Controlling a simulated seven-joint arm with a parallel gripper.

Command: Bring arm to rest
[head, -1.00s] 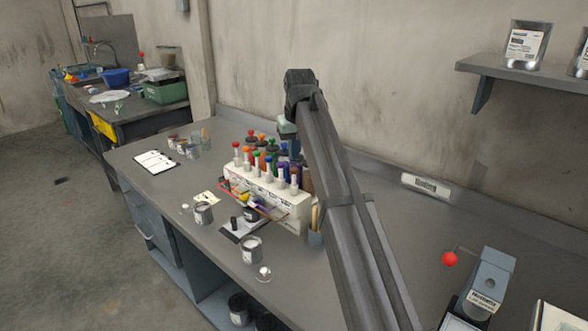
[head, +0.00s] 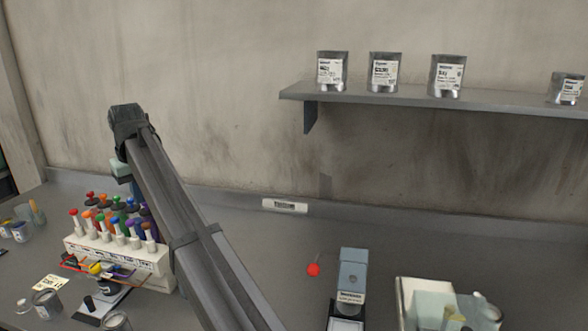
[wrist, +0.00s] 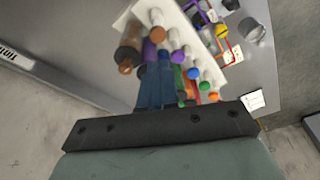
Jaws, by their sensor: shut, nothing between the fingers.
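My arm crosses the head view from the bottom up to the left, its elbow raised in front of the wall. The wrist view does not show clearly whether the fingertips touch any bottle. The rack (head: 158,275) stands at the left on the bench in the head view.
A wall shelf (head: 400,102) carries several cans. Bare bench lies between rack and device.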

